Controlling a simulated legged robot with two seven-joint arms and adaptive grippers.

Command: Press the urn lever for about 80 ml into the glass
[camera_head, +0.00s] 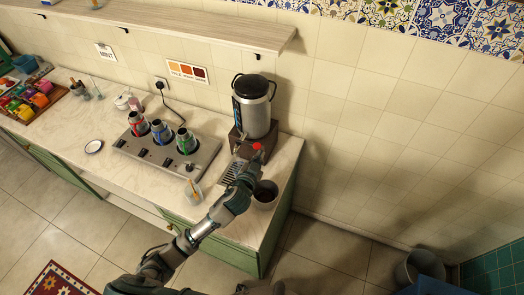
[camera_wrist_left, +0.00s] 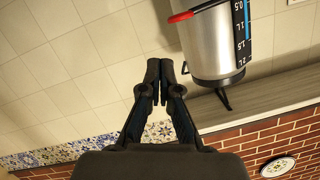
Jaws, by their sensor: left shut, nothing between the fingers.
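The steel urn (camera_head: 255,110) with black lid and base stands on a brown box at the right end of the counter. Its red lever (camera_head: 257,146) points out at the front; it also shows in the left wrist view (camera_wrist_left: 181,17), beside the urn body (camera_wrist_left: 212,45). My left gripper (camera_head: 251,164) is just in front of and below the lever in the head view. In the left wrist view its fingers (camera_wrist_left: 160,82) are together and empty, apart from the lever. A glass under the spout cannot be made out; my gripper covers part of that area. My right gripper is not seen.
A slatted drip tray (camera_head: 232,174) lies below the urn. A dark-filled bowl (camera_head: 265,192) sits close right of my gripper, near the counter edge. A small clear cup (camera_head: 193,193) and a burner unit with several pots (camera_head: 187,141) stand left. A shelf (camera_head: 190,22) runs above.

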